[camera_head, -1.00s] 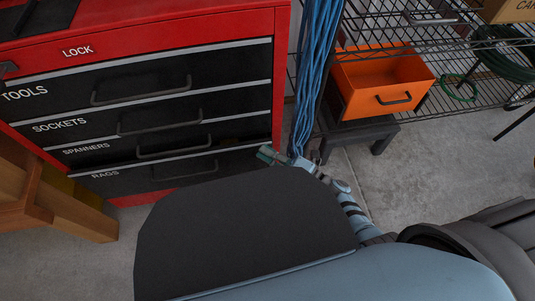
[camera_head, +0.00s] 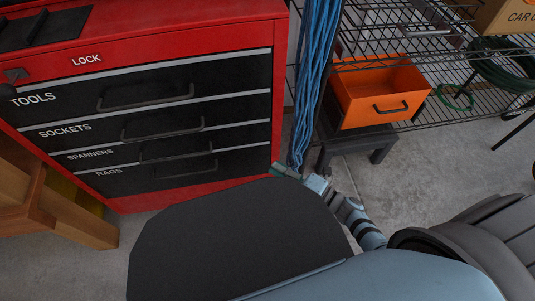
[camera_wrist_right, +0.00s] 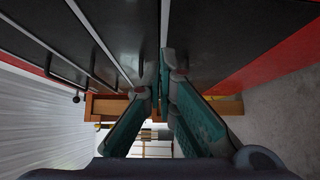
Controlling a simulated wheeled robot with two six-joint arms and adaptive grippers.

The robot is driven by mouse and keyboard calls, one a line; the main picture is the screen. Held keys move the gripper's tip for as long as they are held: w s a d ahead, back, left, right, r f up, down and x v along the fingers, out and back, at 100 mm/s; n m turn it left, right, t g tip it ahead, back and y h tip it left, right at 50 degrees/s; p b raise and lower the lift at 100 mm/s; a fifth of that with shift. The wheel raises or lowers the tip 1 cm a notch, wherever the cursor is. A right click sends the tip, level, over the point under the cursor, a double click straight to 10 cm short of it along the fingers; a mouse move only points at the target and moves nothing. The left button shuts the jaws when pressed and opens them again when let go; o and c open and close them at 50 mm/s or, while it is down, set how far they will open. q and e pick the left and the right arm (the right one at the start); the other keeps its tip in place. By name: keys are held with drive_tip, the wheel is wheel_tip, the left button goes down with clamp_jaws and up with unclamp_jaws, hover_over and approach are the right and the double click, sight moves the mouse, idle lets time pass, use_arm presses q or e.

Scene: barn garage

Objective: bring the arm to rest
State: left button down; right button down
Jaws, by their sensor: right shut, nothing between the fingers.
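My right gripper (camera_head: 285,170) is at the lower right corner of the red tool chest (camera_head: 225,22), partly hidden behind my own dark body panel. In the right wrist view, the teal fingers of this gripper (camera_wrist_right: 163,85) come together with nothing held. The chest's dark drawer fronts and handles run past them there. The rags drawer (camera_head: 145,182) looks flush with the drawers above it. I cannot tell whether the fingers touch the chest. My left gripper is not in view.
Blue cables (camera_head: 311,80) hang just right of the chest, close to the right gripper. An orange bin (camera_head: 362,112) sits on a low dark stand (camera_head: 352,140) by a wire shelf (camera_head: 455,55). A wooden frame (camera_head: 85,220) stands at the left. Concrete floor (camera_head: 430,165) is open at the right.

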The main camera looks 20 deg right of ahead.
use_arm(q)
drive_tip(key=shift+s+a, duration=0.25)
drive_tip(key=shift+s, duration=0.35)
use_arm(e)
drive_tip(key=v, duration=0.6)
drive_tip(key=shift+f, duration=0.15)
